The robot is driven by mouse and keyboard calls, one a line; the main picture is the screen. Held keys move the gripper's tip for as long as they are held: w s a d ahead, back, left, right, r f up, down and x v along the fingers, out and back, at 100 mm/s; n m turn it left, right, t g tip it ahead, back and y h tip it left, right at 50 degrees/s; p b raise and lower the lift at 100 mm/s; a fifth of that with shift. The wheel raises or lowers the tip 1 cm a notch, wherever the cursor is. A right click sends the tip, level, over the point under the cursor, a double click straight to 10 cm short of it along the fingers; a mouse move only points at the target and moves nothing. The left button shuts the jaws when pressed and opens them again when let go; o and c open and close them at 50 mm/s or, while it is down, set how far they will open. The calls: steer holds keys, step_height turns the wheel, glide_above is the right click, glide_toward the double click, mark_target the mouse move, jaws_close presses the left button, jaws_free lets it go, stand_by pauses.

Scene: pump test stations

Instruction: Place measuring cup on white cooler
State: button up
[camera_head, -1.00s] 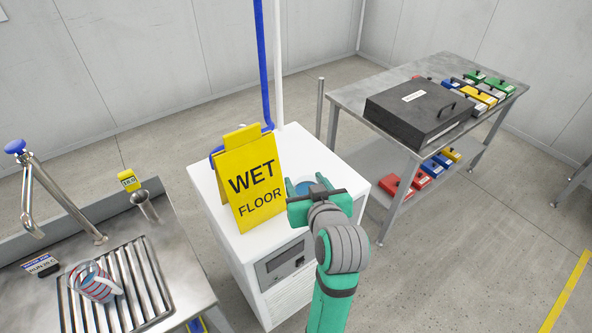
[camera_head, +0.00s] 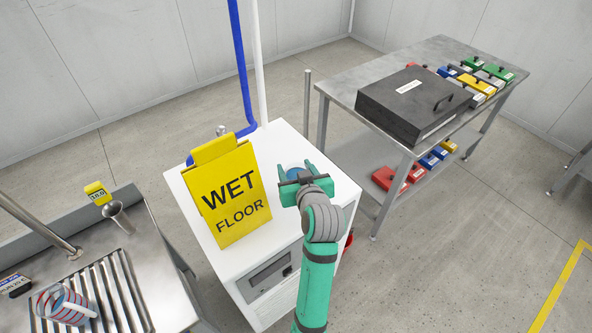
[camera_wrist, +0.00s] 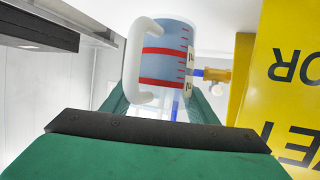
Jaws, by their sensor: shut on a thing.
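The white cooler (camera_head: 205,215) is a boxy white unit with a flat top and a dark front panel. A clear measuring cup with red bands, a white handle and bluish contents (camera_wrist: 172,55) is between the fingers of my gripper (camera_head: 300,172), which is shut on it. In the head view my gripper is over the right part of the cooler's top, and mostly the cup's blue round opening shows. I cannot tell whether the cup's base touches the top. A second striped cup (camera_head: 64,303) lies tilted on the sink's ribbed drainer at left.
A yellow wet floor sign (camera_head: 230,190) stands on the cooler, left of my gripper. Blue and white pipes rise behind it. A steel table (camera_head: 340,83) with a black case (camera_head: 415,105) is at right. The steel sink counter (camera_head: 150,255) is at left.

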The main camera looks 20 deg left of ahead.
mark_target(295, 176)
steer(key=shift+w+a+f, duration=0.1)
steer(key=shift+w+f, duration=0.3)
steer(key=shift+f, duration=0.05)
steer(key=f, duration=0.3)
steer(key=shift+w+f, duration=0.3)
steer(key=shift+f, duration=0.05)
steer(key=shift+a, duration=0.1)
steer(key=shift+a, duration=0.1)
steer(key=o, duration=1.2)
steer(key=shift+s+f, duration=0.1)
steer(key=shift+f, duration=0.05)
